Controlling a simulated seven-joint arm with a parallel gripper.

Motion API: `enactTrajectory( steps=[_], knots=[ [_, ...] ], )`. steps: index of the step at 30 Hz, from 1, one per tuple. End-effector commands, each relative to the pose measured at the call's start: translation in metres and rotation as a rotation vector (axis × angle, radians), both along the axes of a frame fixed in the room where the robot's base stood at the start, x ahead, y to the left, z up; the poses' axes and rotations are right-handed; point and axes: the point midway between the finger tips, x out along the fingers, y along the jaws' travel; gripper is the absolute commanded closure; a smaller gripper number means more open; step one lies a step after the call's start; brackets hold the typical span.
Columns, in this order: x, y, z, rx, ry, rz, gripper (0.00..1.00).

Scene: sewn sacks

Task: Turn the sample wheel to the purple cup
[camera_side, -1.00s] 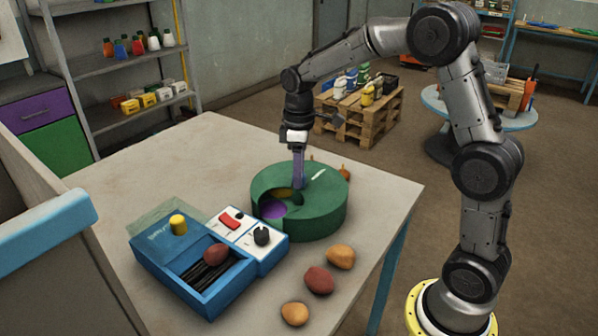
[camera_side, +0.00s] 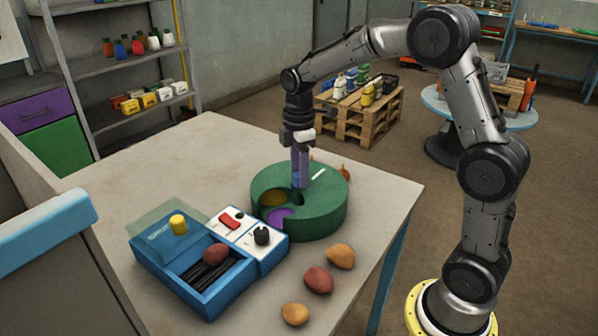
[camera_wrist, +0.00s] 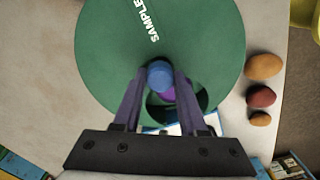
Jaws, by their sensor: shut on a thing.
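The sample wheel (camera_side: 325,205) is a round green drum on the table, with white lettering on its top. Through its opening, the purple cup (camera_side: 280,215) shows at the front edge and an ochre cup (camera_side: 273,198) shows behind and left of it. The purple cup is partly covered. My gripper (camera_side: 298,183) points down over the wheel's middle and is shut on a blue knob (camera_wrist: 160,75). In the wrist view, a little purple shows beside the knob, between the fingers; the fingers hide part of the opening.
A blue box (camera_side: 205,265) with a switch panel stands left of the wheel, close to it. Several potato-like sacks, including a dark red one (camera_side: 319,279), lie in front, near the table's right edge. The table's back left is clear.

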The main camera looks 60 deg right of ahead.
Motion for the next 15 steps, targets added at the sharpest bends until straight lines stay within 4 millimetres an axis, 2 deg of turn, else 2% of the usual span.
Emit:
enactTrajectory(
  steps=[11, 12, 15],
  knots=[
    [0.0010, 0.0003, 0.0025, 0.000, -0.006, 0.003, 1.00],
    [0.0010, 0.0003, 0.0025, 0.000, -0.006, 0.003, 0.55],
    [0.0008, 0.0002, 0.0020, 0.001, -0.005, 0.003, 0.37]
  ],
)
